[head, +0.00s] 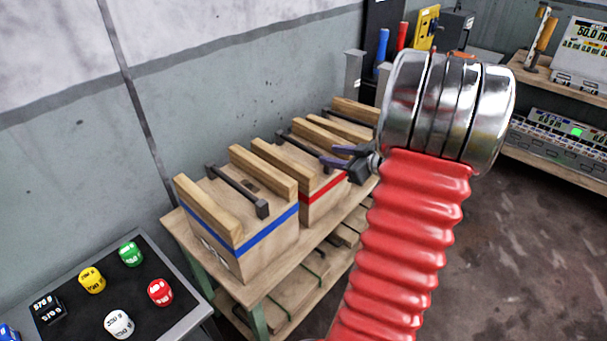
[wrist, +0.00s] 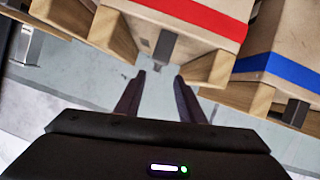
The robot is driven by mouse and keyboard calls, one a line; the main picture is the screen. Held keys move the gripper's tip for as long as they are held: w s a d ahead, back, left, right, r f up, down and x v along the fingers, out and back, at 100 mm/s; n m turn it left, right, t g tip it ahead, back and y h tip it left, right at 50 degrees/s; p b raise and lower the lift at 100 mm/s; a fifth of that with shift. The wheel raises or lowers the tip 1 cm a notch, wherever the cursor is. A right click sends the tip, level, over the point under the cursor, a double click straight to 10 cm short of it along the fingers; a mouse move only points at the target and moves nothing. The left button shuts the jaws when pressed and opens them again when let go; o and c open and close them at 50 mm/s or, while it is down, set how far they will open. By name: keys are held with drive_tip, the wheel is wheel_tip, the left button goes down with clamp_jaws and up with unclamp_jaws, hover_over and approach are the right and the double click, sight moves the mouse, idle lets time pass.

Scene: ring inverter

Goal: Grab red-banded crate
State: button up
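The red-banded crate (head: 314,211) is a pale wooden box with two light wooden rails on top. It stands on a wooden bench between two similar crates. A dark handle bar (head: 300,147) runs between its rails and is partly hidden. My gripper (head: 330,156) is at the crate's upper right end in the head view. In the wrist view the crate's red band (wrist: 198,16) is at the top. My gripper (wrist: 159,74) is open there, its fingers apart and empty. The grey handle end (wrist: 164,47) lies just beyond the fingertips, roughly in line with the gap.
A blue-banded crate (head: 262,246) stands close on the left in the head view and shows at right in the wrist view (wrist: 274,72). Another crate (head: 352,108) stands behind. A dark tray (head: 80,310) holds several coloured weights. The wall (head: 240,70) runs behind the bench.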

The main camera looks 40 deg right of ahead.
sight(312, 151)
drive_tip(key=x, duration=0.6)
drive_tip(key=shift+w, duration=0.1)
drive_tip(key=shift+x, duration=2.55)
drive_tip(key=shift+d+r, duration=0.1)
drive_tip(key=shift+d, duration=0.1)
drive_tip(key=shift+c, duration=0.6)
clamp_jaws()
drive_tip(key=shift+r, duration=0.2)
